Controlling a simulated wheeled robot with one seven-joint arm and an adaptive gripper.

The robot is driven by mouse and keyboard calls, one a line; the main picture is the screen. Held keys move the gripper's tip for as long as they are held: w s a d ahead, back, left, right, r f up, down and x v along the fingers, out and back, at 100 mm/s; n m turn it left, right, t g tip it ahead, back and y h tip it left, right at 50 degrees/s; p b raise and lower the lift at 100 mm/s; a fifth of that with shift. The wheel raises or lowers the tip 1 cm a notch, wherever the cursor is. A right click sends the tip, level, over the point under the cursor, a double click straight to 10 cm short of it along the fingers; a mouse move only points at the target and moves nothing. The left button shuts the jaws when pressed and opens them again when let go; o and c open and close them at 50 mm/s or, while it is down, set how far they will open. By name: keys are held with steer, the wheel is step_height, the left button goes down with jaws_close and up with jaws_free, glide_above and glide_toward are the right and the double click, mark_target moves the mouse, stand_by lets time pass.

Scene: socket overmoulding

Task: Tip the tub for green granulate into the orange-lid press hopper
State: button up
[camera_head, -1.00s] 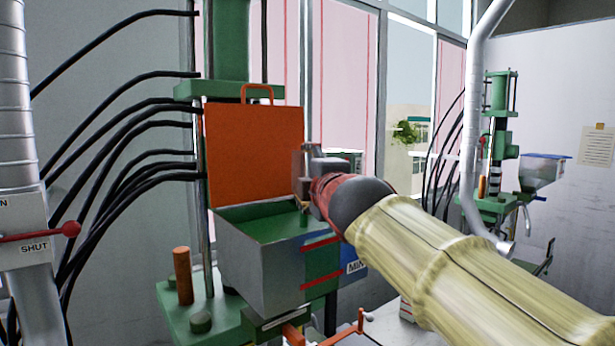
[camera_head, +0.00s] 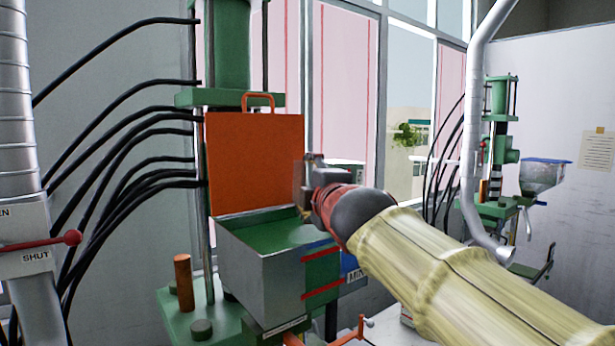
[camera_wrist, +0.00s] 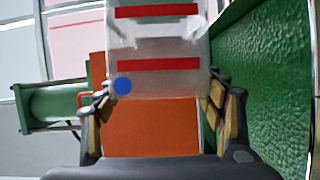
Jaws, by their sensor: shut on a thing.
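My gripper (camera_head: 314,190) is at the right edge of the raised orange lid (camera_head: 255,165), above the right side of the press hopper (camera_head: 245,270). In the wrist view my gripper (camera_wrist: 160,95) is shut on a clear tub (camera_wrist: 155,85) with red bands and a blue dot. I see no granulate in the tub. In the head view only a small translucent part of the tub shows, mostly hidden by my gripper. The hopper is open on top, with a green surface inside. Its textured green interior (camera_wrist: 265,75) fills the right of the wrist view.
The green press column (camera_head: 228,45) and several black hoses (camera_head: 125,110) stand behind and left of the hopper. A silver pipe with a red lever (camera_head: 40,243) is at the far left. A second press (camera_head: 500,150) with a blue-rimmed hopper (camera_head: 543,175) stands farther right.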

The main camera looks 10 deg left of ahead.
steer(key=shift+w+d+r+m+g+p, duration=0.35)
steer(key=shift+m+p, duration=0.65)
steer(key=shift+p, duration=2.35)
steer(key=shift+f+p, duration=0.1)
steer(key=shift+p, duration=0.4)
steer(key=shift+w+d+f+m+g+p, duration=0.1)
steer(key=shift+f+m+g+p, duration=0.2)
steer(key=shift+f+p, duration=0.1)
steer(key=shift+r, duration=0.1)
steer(key=p, duration=0.3)
steer(key=shift+w+d+r+p, duration=0.15)
steer(key=shift+w+r+p, duration=0.05)
steer(key=shift+w+p, duration=0.15)
steer(key=w+d+p, duration=0.1)
steer(key=p, duration=0.5)
steer(key=w+d+m+p, duration=0.1)
steer(key=p, duration=0.5)
steer(key=shift+f+m+g, duration=0.2)
steer(key=shift+m+g, duration=0.1)
steer(key=shift+g, duration=0.05)
steer(key=w+p, duration=0.1)
steer(key=p, duration=0.4)
steer(key=shift+d+m, duration=0.3)
steer(key=shift+d, duration=0.1)
steer(key=shift+w+d+f+p, duration=0.15)
steer(key=shift+w+f+p, duration=0.05)
steer(key=shift+p, duration=0.4)
steer(key=shift+f, duration=0.15)
